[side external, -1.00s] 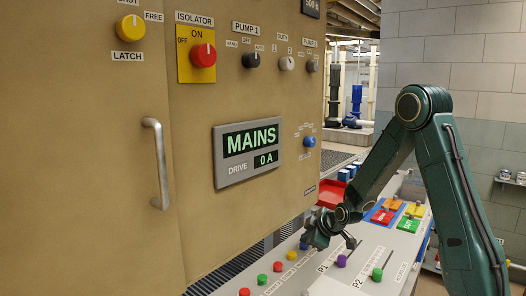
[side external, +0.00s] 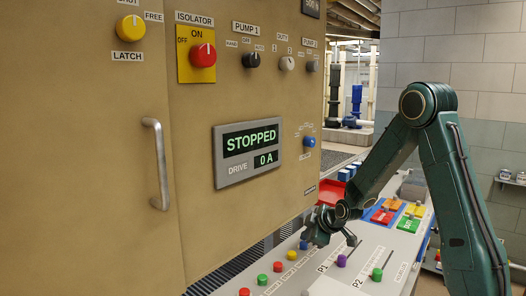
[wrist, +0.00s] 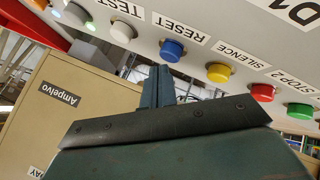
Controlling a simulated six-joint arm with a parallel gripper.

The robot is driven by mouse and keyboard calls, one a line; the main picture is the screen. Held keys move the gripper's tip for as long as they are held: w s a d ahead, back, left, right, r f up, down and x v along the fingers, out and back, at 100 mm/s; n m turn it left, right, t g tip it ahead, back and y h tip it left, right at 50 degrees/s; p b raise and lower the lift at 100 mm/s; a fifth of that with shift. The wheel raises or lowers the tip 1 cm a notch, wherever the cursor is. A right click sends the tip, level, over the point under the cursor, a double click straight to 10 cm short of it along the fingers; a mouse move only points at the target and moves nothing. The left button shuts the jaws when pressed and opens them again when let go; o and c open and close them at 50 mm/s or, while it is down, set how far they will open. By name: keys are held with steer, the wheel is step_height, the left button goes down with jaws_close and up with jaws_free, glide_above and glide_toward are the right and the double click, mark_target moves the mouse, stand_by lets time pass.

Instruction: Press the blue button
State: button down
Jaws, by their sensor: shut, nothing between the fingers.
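The blue button (wrist: 171,50) is a round cap on the light console, beside the RESET label, in the wrist view. In the side view the blue button (side external: 303,245) shows just below my gripper (side external: 310,236), partly hidden by it. In the wrist view my gripper (wrist: 163,72) has its shut fingertips close to the blue cap. I cannot tell whether they touch it. Nothing is held.
A white button (wrist: 123,32) and a yellow button (wrist: 219,72) flank the blue one; red (side external: 278,267) and green (side external: 262,279) lie further along. A purple-knobbed lever (side external: 341,260) stands nearby. The panel display (side external: 250,150) reads STOPPED, 0 A.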

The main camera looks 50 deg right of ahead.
mark_target(306, 245)
steer(key=shift+r, duration=0.35)
steer(key=shift+r, duration=2.45)
steer(key=s+a+r+m+g+y, duration=0.1)
steer(key=s+a+r, duration=0.35)
steer(key=a, duration=0.25)
steer(key=s+a+r+m+y, duration=0.1)
steer(key=s+a+r, duration=0.3)
steer(key=s+a, duration=0.25)
steer(key=s+a+r+m+g, duration=0.1)
steer(key=s+a, duration=0.2)
steer(key=s, duration=0.4)
steer(key=s+a+r+m+g, duration=0.1)
steer(key=s+a+m, duration=0.1)
steer(key=s, duration=0.5)
steer(key=shift+s+a+y, duration=0.25)
steer(key=shift+a+y, duration=0.15)
steer(key=shift+a, duration=0.45)
